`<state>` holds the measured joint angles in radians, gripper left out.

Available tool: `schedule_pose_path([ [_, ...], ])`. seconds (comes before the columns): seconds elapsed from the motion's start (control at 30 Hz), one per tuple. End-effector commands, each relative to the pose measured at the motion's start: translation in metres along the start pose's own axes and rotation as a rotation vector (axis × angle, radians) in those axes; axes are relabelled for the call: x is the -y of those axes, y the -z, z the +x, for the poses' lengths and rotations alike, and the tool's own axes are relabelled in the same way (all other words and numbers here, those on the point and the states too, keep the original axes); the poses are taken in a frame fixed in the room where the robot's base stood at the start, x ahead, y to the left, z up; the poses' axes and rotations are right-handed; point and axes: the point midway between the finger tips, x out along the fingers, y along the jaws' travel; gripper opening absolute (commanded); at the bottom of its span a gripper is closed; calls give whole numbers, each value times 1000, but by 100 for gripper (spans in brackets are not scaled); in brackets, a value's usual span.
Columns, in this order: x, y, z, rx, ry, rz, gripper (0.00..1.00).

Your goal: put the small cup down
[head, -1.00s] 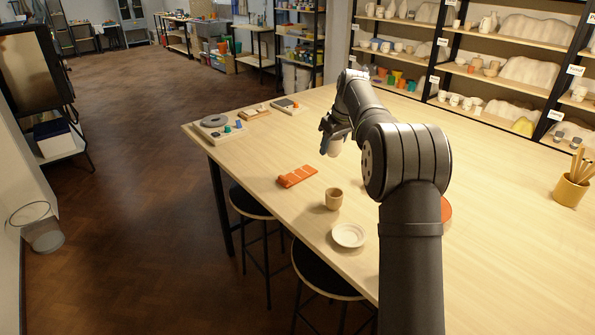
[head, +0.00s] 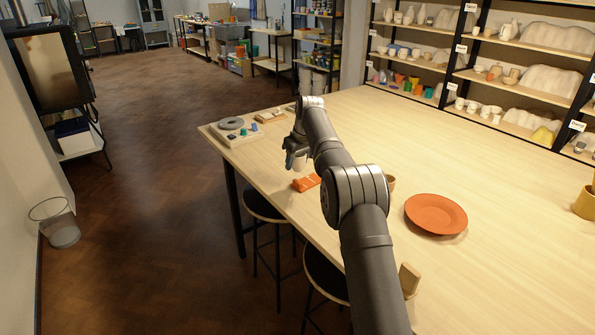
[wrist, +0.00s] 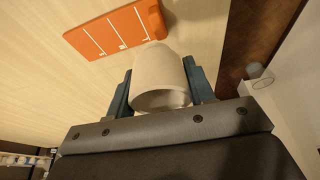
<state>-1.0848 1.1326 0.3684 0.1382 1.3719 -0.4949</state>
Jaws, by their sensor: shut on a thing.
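My gripper (wrist: 158,68) is shut on a small pale cup (wrist: 160,78), with one dark blue-grey finger on each side. In the wrist view the cup's open rim faces the camera. In the head view my gripper (head: 295,162) is near the table's left edge, with the cup partly hidden between its fingers. An orange board with white lines (wrist: 110,33) is beside the cup in the wrist view. In the head view this board (head: 304,184) lies just in front of my gripper. I cannot tell whether the cup touches the table (head: 340,115).
A tan cup (head: 391,183) shows partly behind my arm. An orange plate (head: 436,212) lies right of my arm. A board with a grey disc (head: 231,124) sits at the far left corner. Stools (head: 263,206) stand by the left edge. The table's middle is clear.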

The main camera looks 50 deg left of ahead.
Motion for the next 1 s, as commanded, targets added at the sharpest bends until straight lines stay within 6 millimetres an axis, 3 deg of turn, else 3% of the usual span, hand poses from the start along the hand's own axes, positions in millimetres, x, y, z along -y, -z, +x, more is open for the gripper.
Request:
schedule_pose_path([
  [0.3,0,-12,35,0,-1,0,22],
  [0.67,0,-13,40,0,-1,0,22],
  [0.7,0,-13,40,0,0,0,53],
  [0.8,0,-13,40,0,-1,0,71],
  [1.0,0,-13,40,0,-1,0,71],
])
